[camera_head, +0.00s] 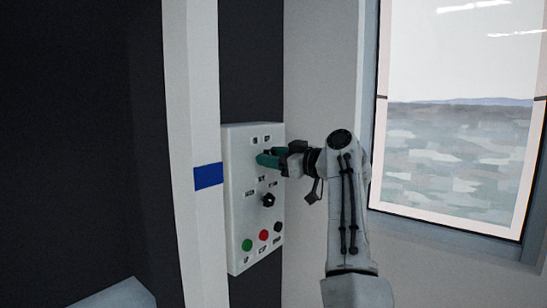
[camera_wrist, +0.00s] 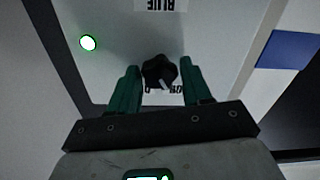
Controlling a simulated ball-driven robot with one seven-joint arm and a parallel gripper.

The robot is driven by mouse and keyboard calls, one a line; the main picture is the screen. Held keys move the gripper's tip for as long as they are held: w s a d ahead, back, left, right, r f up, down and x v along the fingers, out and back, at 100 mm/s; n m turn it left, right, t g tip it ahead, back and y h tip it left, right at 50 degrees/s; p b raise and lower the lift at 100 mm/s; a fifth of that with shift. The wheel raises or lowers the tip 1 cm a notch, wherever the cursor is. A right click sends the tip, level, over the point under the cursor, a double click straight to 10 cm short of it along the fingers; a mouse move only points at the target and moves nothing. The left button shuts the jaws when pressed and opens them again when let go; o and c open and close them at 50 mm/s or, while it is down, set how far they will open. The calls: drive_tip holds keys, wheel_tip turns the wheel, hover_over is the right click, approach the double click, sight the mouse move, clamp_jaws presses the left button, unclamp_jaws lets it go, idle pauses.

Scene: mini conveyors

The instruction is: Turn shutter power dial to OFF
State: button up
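A white control panel (camera_head: 240,215) is mounted on the wall beside a white post. My gripper (camera_head: 268,159) reaches its upper part from the right, and its green fingers hide the upper dial in the head view. In the wrist view, a black dial (camera_wrist: 160,72) with a pale pointer mark sits between the two green fingertips of my gripper (camera_wrist: 161,78). The fingers are apart, one on each side of the dial and very close to it; I cannot tell if they touch it. The label beside the dial is partly covered and upside down.
A second black dial (camera_head: 268,200) is lower on the panel. Below it are a green button (camera_head: 247,245), a red button (camera_head: 264,236) and a black button (camera_head: 278,227). A lit round lamp (camera_wrist: 88,43) shows in the wrist view. A window (camera_head: 455,130) is at the right.

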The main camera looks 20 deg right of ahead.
drive_tip(key=c, duration=0.7)
drive_tip(key=shift+m, duration=0.3)
drive_tip(key=shift+d+m+p, duration=0.15)
drive_tip(key=shift+m+p, duration=1.55)
drive_tip(key=shift+m, duration=4)
drive_tip(key=o, duration=1)
drive_tip(key=shift+w, duration=0.1)
